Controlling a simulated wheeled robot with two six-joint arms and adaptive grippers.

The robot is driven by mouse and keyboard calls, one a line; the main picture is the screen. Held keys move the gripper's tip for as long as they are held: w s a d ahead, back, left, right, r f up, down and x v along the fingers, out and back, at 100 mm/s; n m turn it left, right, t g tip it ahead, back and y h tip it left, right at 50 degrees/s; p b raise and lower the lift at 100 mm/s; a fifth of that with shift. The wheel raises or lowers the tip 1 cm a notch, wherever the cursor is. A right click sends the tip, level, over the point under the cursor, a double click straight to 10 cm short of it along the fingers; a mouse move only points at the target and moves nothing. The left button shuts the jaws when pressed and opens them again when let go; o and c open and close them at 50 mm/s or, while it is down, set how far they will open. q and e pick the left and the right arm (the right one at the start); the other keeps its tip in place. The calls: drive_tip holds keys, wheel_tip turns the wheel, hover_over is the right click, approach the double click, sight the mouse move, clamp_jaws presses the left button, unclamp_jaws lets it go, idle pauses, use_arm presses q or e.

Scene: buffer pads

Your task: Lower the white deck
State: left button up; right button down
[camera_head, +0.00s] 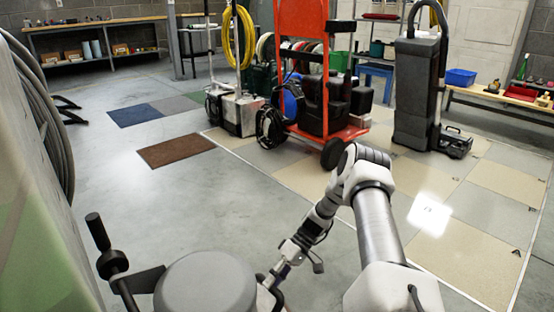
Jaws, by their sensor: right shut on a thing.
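No white deck can be made out in this view. My right arm comes in from the lower right, bends at its elbow and reaches down and left. My right gripper (274,279) is low in the middle, beside the right edge of a round grey cover (205,287). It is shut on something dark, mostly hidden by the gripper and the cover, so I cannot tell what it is. A black upright handle (98,232) on a dark bracket stands left of the cover. My left gripper is not in view.
A panel with a coiled grey hose (45,110) fills the left edge. An orange hand truck (302,30) and a dark upright machine (417,95) stand farther back. A brown mat (176,150) lies on the floor. The grey floor at centre left is clear.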

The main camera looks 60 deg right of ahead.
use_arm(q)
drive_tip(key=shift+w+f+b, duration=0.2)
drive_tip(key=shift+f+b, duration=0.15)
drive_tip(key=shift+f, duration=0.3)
use_arm(e)
drive_tip(key=shift+a+f, duration=0.25)
drive_tip(key=shift+f, duration=0.75)
drive_tip(key=c, duration=1.3)
unclamp_jaws()
drive_tip(key=o, duration=0.3)
drive_tip(key=shift+f, duration=0.3)
drive_tip(key=shift+r, duration=0.3)
drive_tip(key=v, duration=1.2)
drive_tip(key=shift+w+d+f, duration=0.1)
drive_tip(key=shift+d+f, duration=0.05)
drive_tip(key=shift+f, duration=0.1)
